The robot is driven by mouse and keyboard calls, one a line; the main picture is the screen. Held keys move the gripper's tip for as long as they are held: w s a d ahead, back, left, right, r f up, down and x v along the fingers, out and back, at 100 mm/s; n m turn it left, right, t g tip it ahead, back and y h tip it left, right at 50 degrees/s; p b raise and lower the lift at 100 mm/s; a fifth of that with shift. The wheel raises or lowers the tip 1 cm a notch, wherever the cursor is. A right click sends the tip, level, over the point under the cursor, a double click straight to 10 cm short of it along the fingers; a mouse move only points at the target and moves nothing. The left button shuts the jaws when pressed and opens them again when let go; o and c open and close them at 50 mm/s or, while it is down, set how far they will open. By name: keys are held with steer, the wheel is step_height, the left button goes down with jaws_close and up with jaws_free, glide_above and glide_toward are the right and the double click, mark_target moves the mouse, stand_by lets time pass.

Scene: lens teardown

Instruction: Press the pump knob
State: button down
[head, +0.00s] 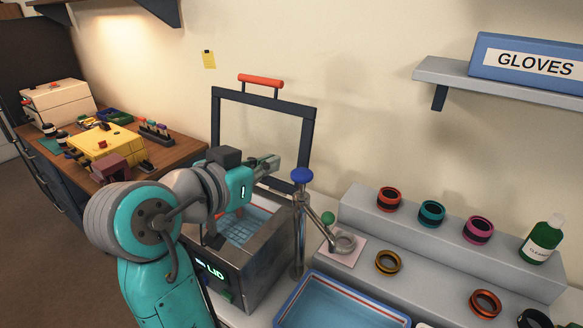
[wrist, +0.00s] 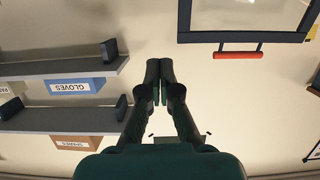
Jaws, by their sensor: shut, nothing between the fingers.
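A blue knob (head: 302,175) caps a tall metal post (head: 298,240) beside the steel bath, and a smaller green ball (head: 328,217) sits on an arm at its right. I cannot tell for certain which is the pump knob. My gripper (head: 272,162) is up left of the blue knob, apart from it in the picture. Its fingers are together and empty in the wrist view (wrist: 160,72), pointing at the wall. Neither knob shows in the wrist view.
The steel bath (head: 268,268) has its framed lid (head: 311,130) standing open behind my arm, red handle on top. A blue-rimmed tray (head: 290,303) is in front. A grey stepped stand (head: 400,222) holds several coloured rings and a green bottle (head: 541,240). A shelf (head: 450,80) overhangs at right.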

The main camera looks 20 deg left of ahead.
steer(key=shift+w, duration=0.1)
glide_above(297, 185)
step_height(297, 185, down, 5)
steer(key=shift+f, duration=0.7)
steer(key=shift+f, duration=0.1)
steer(key=shift+f, duration=1.85)
